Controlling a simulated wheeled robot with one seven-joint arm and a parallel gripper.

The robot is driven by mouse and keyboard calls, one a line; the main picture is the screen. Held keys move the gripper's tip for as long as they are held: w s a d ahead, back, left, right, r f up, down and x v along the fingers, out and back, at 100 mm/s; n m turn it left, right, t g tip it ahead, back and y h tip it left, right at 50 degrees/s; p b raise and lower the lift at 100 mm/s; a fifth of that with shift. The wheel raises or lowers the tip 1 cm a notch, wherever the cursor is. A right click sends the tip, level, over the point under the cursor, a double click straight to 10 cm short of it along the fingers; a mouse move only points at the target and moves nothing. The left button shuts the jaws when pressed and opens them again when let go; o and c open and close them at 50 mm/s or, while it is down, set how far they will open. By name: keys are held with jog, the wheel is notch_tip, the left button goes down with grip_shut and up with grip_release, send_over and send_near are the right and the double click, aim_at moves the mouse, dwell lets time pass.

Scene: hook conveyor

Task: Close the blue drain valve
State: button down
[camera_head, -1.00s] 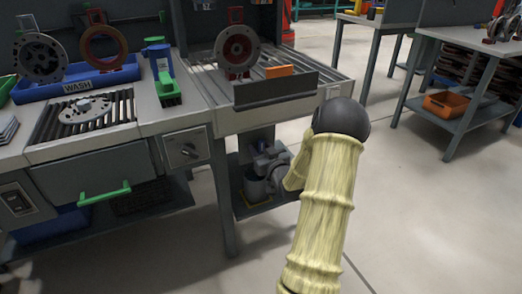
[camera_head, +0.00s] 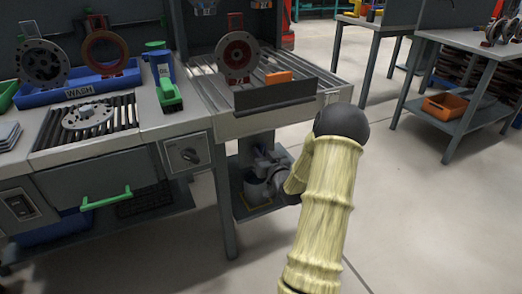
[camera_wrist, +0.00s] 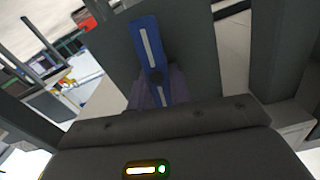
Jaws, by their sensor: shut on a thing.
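In the wrist view, the blue valve handle (camera_wrist: 147,45) is a flat blue lever with a white stripe, slanted slightly from upright, with a dark pivot near its lower end. My gripper (camera_wrist: 155,92) is shut on it at the lower end; the fingertips are hard to make out against the dark parts. In the head view, my pale ridged arm reaches under the bench's right end, and my gripper (camera_head: 272,165) is mostly hidden behind the arm and in shadow. The blue handle cannot be made out there.
A grey bucket (camera_head: 256,187) stands on the low shelf (camera_head: 240,212) by my gripper. The bench leg (camera_head: 225,205) is just left of it. The floor at right is clear; an orange bin (camera_head: 450,105) sits on another bench's shelf.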

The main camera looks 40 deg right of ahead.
jog(key=m+p, duration=0.3)
jog(key=shift+s+d+r+m, duration=0.1)
jog(key=shift+d+r+m, duration=0.05)
jog(key=shift+d+m, duration=0.15)
jog(key=m+p, duration=0.4)
jog(key=shift+d+f+m, duration=0.15)
jog(key=shift+f+m, duration=0.05)
jog(key=shift+m, duration=0.1)
jog(key=shift+s+d+f+m+p, duration=0.1)
jog(key=shift+f+m+p, duration=0.1)
jog(key=shift+m+p, duration=0.85)
jog(key=shift+w+d+f+m+p, duration=0.1)
jog(key=shift+f+m+p, duration=0.35)
jog(key=shift+m, duration=1.1)
jog(key=shift+s+m+p, duration=0.1)
jog(key=shift+m+p, duration=0.85)
jog(key=shift+m, duration=0.35)
jog(key=shift+f, duration=0.1)
jog(key=c, duration=1.3)
grip_release()
jog(key=shift+s, duration=0.1)
